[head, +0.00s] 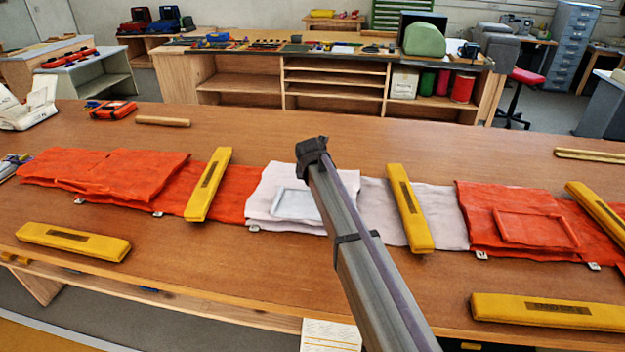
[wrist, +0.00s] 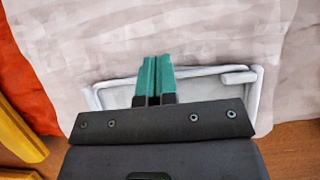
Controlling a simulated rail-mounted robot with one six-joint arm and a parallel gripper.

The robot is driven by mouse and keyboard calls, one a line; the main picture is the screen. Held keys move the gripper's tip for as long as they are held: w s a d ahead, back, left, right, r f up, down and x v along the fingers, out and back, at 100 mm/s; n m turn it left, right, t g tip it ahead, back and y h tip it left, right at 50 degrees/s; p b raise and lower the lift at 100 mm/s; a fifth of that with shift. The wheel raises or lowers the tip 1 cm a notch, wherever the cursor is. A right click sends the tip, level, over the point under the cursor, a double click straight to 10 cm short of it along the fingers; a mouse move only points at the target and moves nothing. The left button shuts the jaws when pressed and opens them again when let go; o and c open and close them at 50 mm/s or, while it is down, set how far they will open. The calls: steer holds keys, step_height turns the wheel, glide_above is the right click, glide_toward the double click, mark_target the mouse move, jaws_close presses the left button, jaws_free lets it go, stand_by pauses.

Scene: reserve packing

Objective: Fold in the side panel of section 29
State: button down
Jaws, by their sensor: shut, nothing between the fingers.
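A long fabric strip of orange and pale sections lies across the table. The small tags on its front edge are too small to read, so I cannot tell which section is 29. The pale section (head: 262,190) in the middle has a piece folded over it and a white framed pocket (head: 297,205). My gripper (head: 312,150) is over this section; its fingers are hidden in the head view. In the wrist view my gripper's green fingers (wrist: 157,62) are shut and empty, in front of the pocket (wrist: 210,84) and pale fabric (wrist: 190,35). I cannot tell whether they touch it.
Yellow bars lie across the strip left (head: 208,184) and right (head: 408,208) of the pale section. Other yellow bars lie on the front of the table (head: 73,241) (head: 545,311). Orange sections (head: 110,170) (head: 480,215) lie at both sides. Bare tabletop (head: 250,130) is behind.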

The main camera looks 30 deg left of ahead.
mark_target(312, 199)
steer(key=shift+r+p, duration=0.85)
steer(key=shift+p, duration=0.05)
steer(key=shift+s+r+p, duration=0.2)
steer(key=shift+r+p, duration=0.15)
steer(key=p+v, duration=0.8)
steer(key=v, duration=0.2)
steer(key=shift+p, duration=0.3)
